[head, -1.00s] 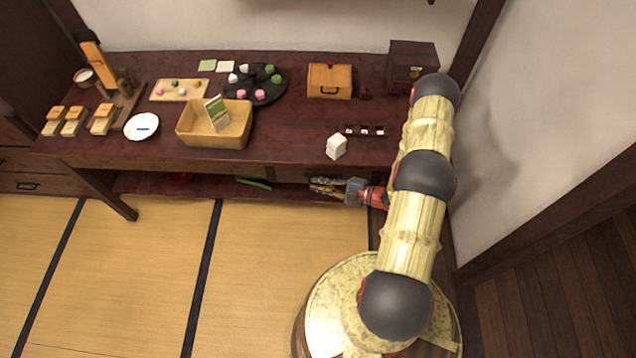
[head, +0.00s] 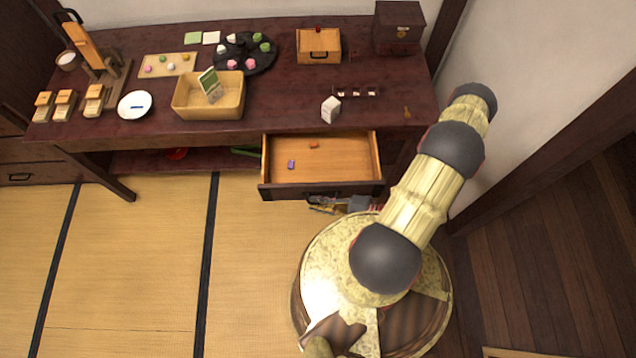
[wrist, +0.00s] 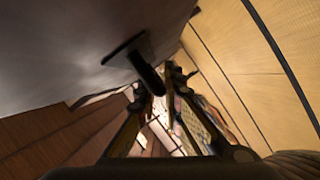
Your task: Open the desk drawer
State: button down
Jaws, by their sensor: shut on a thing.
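The desk drawer (head: 335,158) stands pulled well out from under the dark desk, its light wooden inside showing. A small purple block and a small orange-brown piece lie in it. My gripper (head: 320,206) is at the drawer's front, low and mostly hidden by the front panel and my arm. In the wrist view, my gripper (wrist: 160,88) is shut on the dark drawer handle (wrist: 148,72), which sticks out from the front panel (wrist: 90,45).
The dark desk (head: 290,118) carries a tan bin (head: 225,107), a white carton (head: 331,109), a wooden box (head: 318,47) and a dark cabinet (head: 398,30). My base is close in front of the drawer. Tatami floor (head: 130,260) is clear to the left.

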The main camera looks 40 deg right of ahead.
jog(key=shift+s+a+f, duration=0.1)
jog(key=shift+s+a, duration=0.25)
jog(key=shift+s, duration=0.2)
jog(key=shift+s+a, duration=0.35)
jog(key=shift+s, duration=0.2)
jog(key=c, duration=2)
grip_release()
jog(key=shift+o, duration=0.2)
jog(key=o, duration=0.6)
notch_tip(320, 180, up, 7)
jog(key=shift+w+r, duration=0.1)
jog(key=shift+w, duration=0.05)
jog(key=shift+r, duration=0.95)
jog(key=c, duration=0.6)
jog(key=shift+r, duration=0.55)
